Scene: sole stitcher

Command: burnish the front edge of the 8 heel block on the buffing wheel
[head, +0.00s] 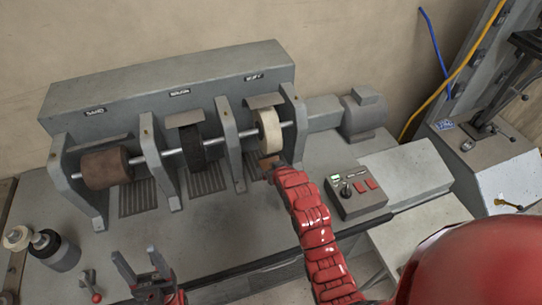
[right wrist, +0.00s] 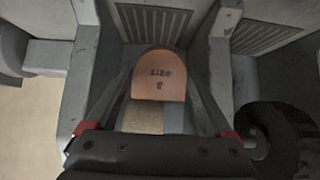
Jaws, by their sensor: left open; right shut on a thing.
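My right gripper (head: 274,170) is shut on the block, close in front of the wheel. I cannot tell whether block and wheel touch. A tan strip below the block in the wrist view may be the wheel; most of the contact area is hidden. My left gripper (head: 142,268) is open and empty at the front left.
On the same shaft are a black brush wheel (head: 192,147) and a brown sanding drum (head: 106,168). Grey upright brackets (head: 229,143) flank the wheels closely. A control box (head: 357,192) with buttons sits right of my right arm. Bottles (head: 55,250) stand at the left.

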